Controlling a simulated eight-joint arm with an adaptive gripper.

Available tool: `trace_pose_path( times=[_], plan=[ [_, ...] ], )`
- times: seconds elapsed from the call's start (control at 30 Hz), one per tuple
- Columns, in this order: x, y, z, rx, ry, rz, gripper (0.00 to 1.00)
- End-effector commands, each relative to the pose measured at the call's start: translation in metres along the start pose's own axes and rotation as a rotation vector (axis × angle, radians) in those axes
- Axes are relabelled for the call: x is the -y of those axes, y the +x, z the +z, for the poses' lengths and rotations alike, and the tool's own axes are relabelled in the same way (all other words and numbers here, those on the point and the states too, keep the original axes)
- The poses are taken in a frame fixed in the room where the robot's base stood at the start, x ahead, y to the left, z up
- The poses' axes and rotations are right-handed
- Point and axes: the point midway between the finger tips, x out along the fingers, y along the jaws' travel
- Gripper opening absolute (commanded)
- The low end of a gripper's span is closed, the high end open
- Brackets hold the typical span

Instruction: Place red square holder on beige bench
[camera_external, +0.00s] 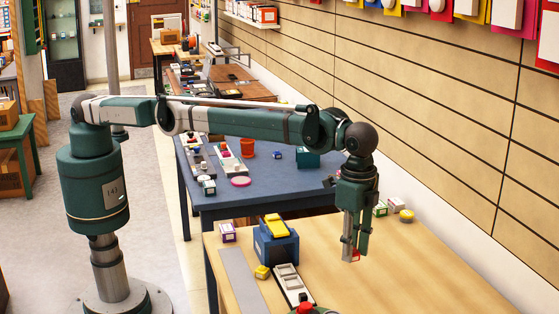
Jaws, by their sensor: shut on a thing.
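My gripper (353,255) points down over the right-centre part of the beige bench (420,270). It is shut on a small red thing, the red square holder (356,256), of which only a red edge shows between and beside the fingertips. The fingers hide most of it. The holder is at or just above the bench top; I cannot tell whether it touches.
On the beige bench stand a blue box with a yellow top (276,243), a white switch strip (290,284), a purple-and-white box (228,232) and a yellow round thing (406,215). A blue table (290,180) with several items lies behind. The bench's right front is clear.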

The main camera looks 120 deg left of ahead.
Motion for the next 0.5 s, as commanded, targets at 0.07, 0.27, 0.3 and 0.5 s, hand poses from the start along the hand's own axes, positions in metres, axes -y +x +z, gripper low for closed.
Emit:
trace_pose_path(
  times=[0.07,0.27,0.3,0.5],
  plan=[
    [0.000,0.006,0.000,0.000,0.000,0.000,0.14],
    [0.000,0.030,0.000,0.000,0.000,0.000,0.14],
    [0.000,0.036,0.000,0.000,0.000,0.000,0.14],
    [0.000,0.056,0.000,0.000,0.000,0.000,0.14]
  ],
)
